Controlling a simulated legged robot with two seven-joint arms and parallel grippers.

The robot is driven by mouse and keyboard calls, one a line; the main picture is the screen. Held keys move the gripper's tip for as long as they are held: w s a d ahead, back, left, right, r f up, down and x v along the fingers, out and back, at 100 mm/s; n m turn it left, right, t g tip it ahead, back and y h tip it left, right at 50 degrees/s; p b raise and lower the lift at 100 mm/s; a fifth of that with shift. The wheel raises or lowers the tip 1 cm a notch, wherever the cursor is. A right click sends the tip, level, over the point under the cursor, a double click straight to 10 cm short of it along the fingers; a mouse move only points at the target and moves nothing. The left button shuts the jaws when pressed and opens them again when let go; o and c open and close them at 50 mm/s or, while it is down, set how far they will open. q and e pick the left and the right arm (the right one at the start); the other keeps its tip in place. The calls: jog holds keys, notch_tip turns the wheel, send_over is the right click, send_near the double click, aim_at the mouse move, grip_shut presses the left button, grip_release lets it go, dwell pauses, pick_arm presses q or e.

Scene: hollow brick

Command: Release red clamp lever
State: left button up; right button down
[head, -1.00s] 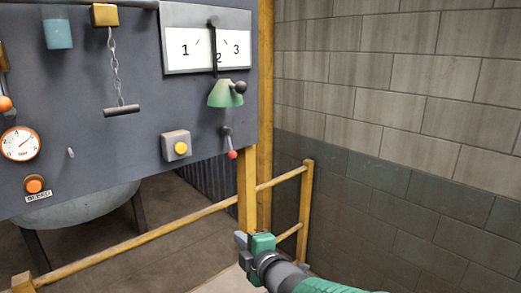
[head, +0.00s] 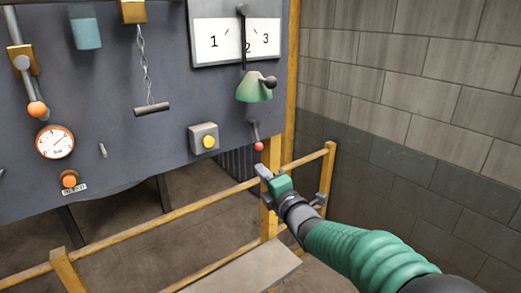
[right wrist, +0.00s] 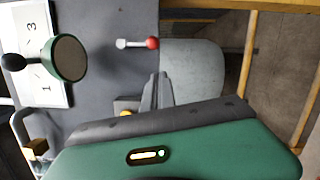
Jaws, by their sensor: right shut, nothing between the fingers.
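The red clamp lever (head: 257,138) is a short grey lever with a red ball end, hanging down at the panel's lower right, below the green cone. It also shows in the right wrist view (right wrist: 140,43), clear of the fingers. My right gripper (head: 264,174) is shut and empty, just below the red ball and apart from it in the head view. Its closed fingers show in the right wrist view (right wrist: 158,90). My left gripper is not in view.
A yellow button box (head: 204,138) sits left of the lever. A green cone with a black knob (head: 254,88) is above it, under a numbered dial (head: 228,42). A yellow railing (head: 170,217) crosses below the panel. A block wall (head: 420,70) stands at the right.

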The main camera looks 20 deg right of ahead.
aim_at(257, 136)
jog(key=w+d+r+p, duration=0.1)
jog(key=w+p, duration=0.3)
jog(key=w, duration=0.3)
jog(key=shift+w+d+p, duration=0.15)
jog(key=shift+d+p, duration=0.25)
